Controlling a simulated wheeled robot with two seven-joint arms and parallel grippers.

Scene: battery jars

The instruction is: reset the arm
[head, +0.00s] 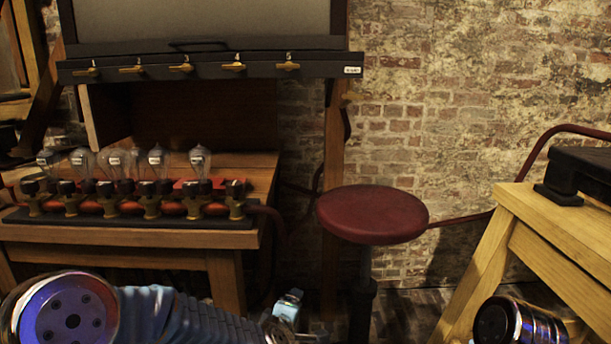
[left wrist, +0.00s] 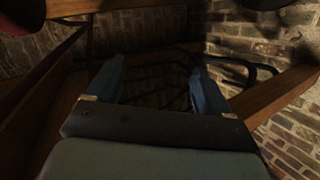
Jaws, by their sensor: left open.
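My left arm crosses the bottom left of the head view, with a ribbed blue sleeve. In the left wrist view my left gripper (left wrist: 156,88) is open, its two blue fingers wide apart with nothing between them. Brick wall, dark cables and wooden beams show beyond the fingers. Part of my right arm shows at the bottom right of the head view; its gripper is out of the picture.
A round red stool (head: 372,214) stands in the middle. A wooden table (head: 556,232) with a dark object (head: 582,172) on it stands at the right. A dark panel (head: 210,66) with brass levers hangs above the bench. A brick wall (head: 450,100) closes the back.

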